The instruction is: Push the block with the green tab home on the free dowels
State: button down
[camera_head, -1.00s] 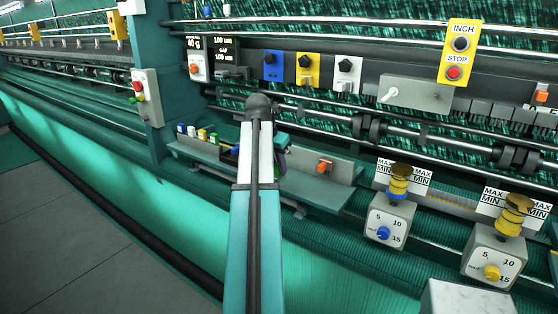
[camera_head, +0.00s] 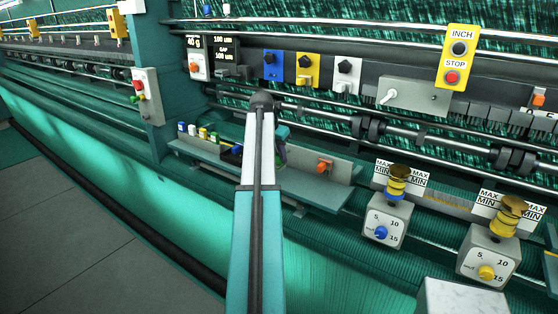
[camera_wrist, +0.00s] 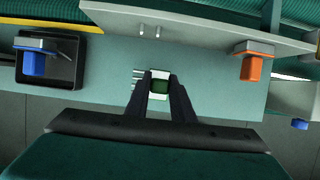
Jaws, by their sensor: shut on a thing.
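In the wrist view, my gripper (camera_wrist: 159,82) is shut on a pale block with a dark green tab (camera_wrist: 159,86), above the grey shelf. The jaws flank it on both sides. Two short metal dowels (camera_wrist: 149,31) stick out of the raised back plate (camera_wrist: 205,33), bare and apart from the block. Several thin metal pins (camera_wrist: 137,78) show just left of the left finger; what they belong to is unclear. In the head view, my arm hides the gripper's fingers and the held block.
An orange block (camera_wrist: 252,68) stands right of the gripper; it also shows in the head view (camera_head: 324,166). A black tray (camera_wrist: 68,76) holding a blue block (camera_wrist: 36,62) lies left. Several colour-tabbed blocks (camera_head: 203,133) stand on the shelf's left. Dial boxes (camera_head: 387,225) stand lower right.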

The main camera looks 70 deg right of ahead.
aim_at(279, 161)
jog(key=shift+d, duration=0.1)
jog(key=shift+w+d+p, duration=0.25)
jog(key=shift+d+p, duration=0.2)
jog(key=shift+d, duration=0.3)
jog(key=shift+w+d+f, duration=0.15)
jog(key=shift+d, duration=0.35)
jog(key=shift+a+f+p, duration=0.1)
jog(key=shift+f+p, duration=1.35)
jog(key=shift+f, duration=0.05)
jog(key=shift+f, duration=0.15)
jog(key=c, duration=1.5)
grip_release()
jog(key=shift+c, duration=0.2)
jog(key=shift+f+b, duration=0.15)
jog(key=shift+b, duration=0.25)
jog(key=b+v, duration=0.3)
jog(key=v, duration=0.1)
jog(key=shift+a+r, duration=0.1)
jog(key=shift+r, duration=0.15)
jog(key=s+b+v, duration=0.1)
jog(key=b+v, duration=0.1)
jog(key=v, duration=0.7)
jog(key=shift+w+r, duration=0.25)
jog(key=shift+w, duration=0.25)
